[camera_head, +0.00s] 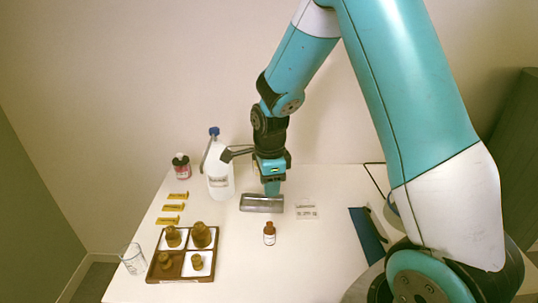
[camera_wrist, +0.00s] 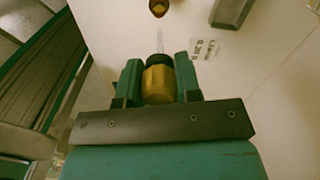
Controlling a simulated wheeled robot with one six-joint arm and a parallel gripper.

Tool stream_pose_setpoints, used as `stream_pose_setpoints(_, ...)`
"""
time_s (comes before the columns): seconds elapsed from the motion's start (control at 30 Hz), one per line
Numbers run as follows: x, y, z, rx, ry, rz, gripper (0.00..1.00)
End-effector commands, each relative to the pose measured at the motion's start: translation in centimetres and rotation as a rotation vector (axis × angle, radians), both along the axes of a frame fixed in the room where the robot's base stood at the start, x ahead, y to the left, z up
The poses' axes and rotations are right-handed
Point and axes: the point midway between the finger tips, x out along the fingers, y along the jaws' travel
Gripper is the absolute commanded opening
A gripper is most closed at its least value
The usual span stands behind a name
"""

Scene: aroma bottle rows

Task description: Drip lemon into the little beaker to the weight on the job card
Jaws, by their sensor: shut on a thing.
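My gripper (camera_head: 271,187) is over the metal tray-like piece, near the middle of the table. In the wrist view my gripper (camera_wrist: 160,82) is shut on a dropper with an amber bulb (camera_wrist: 159,85) and black collar; its thin glass tube (camera_wrist: 160,40) points away from the wrist. A small amber bottle (camera_head: 269,235) stands in front of the metal piece, and an amber bottle top shows in the wrist view (camera_wrist: 158,7). A clear glass beaker (camera_head: 132,260) stands at the front left.
The grey metal piece (camera_head: 262,205) lies mid-table. Yellow labels (camera_head: 173,208), a white blue-capped jug (camera_head: 218,182) and a dark-capped bottle (camera_head: 181,168) stand behind. A blue cloth (camera_head: 367,235) lies right.

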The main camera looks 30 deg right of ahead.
Motion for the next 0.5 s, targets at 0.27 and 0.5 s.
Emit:
stream_pose_setpoints(0.27, -0.15, 0.00, -0.64, 0.000, -0.002, 0.000, 0.26)
stream_pose_setpoints(0.5, -0.15, 0.00, -0.52, 0.000, -0.001, 0.000, 0.26)
